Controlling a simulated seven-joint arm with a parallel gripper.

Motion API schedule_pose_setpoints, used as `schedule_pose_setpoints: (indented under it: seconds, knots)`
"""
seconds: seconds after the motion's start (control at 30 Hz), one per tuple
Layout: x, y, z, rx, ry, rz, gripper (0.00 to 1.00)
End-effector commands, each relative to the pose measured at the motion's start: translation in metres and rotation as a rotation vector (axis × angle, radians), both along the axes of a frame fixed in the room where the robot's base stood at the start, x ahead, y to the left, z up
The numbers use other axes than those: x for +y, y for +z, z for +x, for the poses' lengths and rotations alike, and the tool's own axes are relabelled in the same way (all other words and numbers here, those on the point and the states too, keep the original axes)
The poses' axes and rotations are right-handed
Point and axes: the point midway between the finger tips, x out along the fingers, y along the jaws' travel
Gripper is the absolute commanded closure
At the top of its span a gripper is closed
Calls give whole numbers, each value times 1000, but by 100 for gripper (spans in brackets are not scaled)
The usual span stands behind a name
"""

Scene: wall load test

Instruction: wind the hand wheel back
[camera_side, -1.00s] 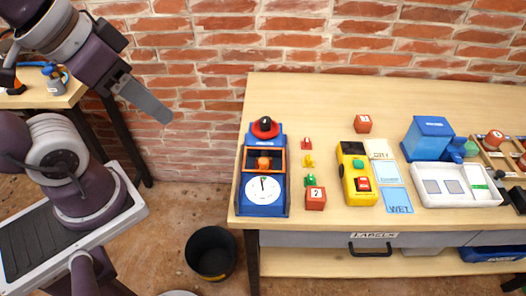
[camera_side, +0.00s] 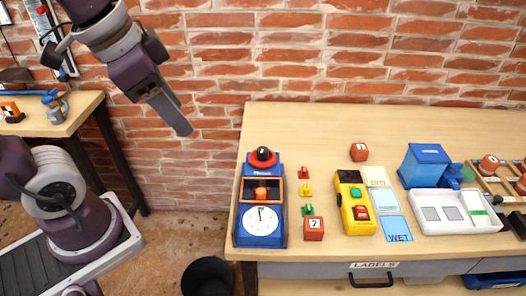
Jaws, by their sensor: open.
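A blue test device (camera_side: 264,232) stands at the left end of the bench. At its far end is a red wheel (camera_side: 272,163) with a black knob (camera_side: 263,153), apparently the hand wheel. In its middle is an orange-red frame (camera_side: 250,190) around a small orange block (camera_side: 261,193). At its near end is a white round dial (camera_side: 261,221) with a thin dark needle pointing roughly up. My gripper (camera_side: 184,128) is in the air left of the bench, up and left of the wheel, touching nothing. It is open and empty; its fingers overlap from this side.
Small red, yellow and green pieces (camera_side: 305,190) stand right of the device, with a red block marked 2 (camera_side: 313,229). Further right are a yellow box with buttons (camera_side: 354,203), label cards (camera_side: 397,229), a blue box (camera_side: 424,165) and a white tray (camera_side: 455,212). A brick wall stands behind.

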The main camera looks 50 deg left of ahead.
Motion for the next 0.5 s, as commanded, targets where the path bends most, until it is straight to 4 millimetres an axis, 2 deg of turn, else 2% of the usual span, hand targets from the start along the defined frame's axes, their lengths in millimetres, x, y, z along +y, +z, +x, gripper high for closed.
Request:
schedule_pose_setpoints:
  seconds: [0.03,0.17,0.2,0.27,0.3,0.4,0.5]
  knots:
    - [4,-2,32,57,-126,54,48]
    - [18,-28,118,179,-533,183,48]
    - [23,-44,142,214,-660,211,48]
    - [31,-72,176,257,-846,242,48]
    - [37,-92,194,281,-962,257,48]
    - [47,-140,226,320,-1199,274,48]
    - [54,-172,242,337,-1347,280,48]
